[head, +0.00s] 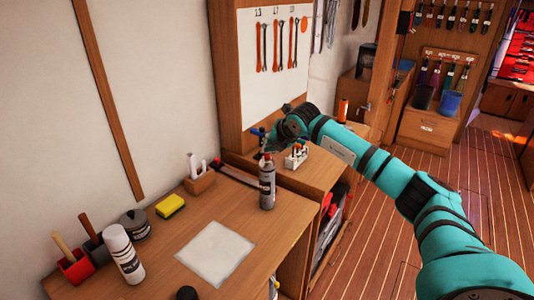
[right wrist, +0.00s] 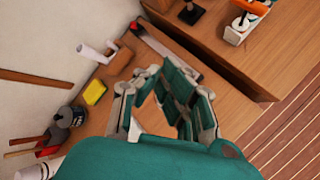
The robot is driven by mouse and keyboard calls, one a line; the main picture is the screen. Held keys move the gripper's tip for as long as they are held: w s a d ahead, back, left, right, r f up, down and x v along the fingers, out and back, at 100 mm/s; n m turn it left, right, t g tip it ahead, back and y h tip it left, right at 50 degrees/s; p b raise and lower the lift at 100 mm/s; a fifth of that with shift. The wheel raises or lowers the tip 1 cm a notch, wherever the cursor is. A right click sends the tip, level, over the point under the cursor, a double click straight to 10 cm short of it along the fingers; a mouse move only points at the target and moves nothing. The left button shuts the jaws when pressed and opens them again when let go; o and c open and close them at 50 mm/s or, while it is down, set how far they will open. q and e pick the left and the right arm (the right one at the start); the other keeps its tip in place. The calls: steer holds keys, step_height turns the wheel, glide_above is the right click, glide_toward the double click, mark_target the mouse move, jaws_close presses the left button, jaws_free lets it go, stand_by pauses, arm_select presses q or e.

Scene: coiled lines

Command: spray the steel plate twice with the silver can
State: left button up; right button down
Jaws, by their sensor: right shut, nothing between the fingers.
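In the right wrist view the gripper (right wrist: 172,92) is shut over the bench; I cannot make out the can there. My left gripper is not in view.
A white can (head: 123,253), a dark pot (head: 134,223), a yellow sponge (head: 170,206) and a wooden block with white tools (head: 200,183) line the bench's left and back. Behind is a second counter with a small rack (head: 297,156). The bench around the plate is mostly clear.

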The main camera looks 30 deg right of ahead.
steer(key=shift+r, duration=0.15)
steer(key=shift+r+p, duration=1.35)
steer(key=shift+r, duration=1.65)
steer(key=shift+f, duration=0.1)
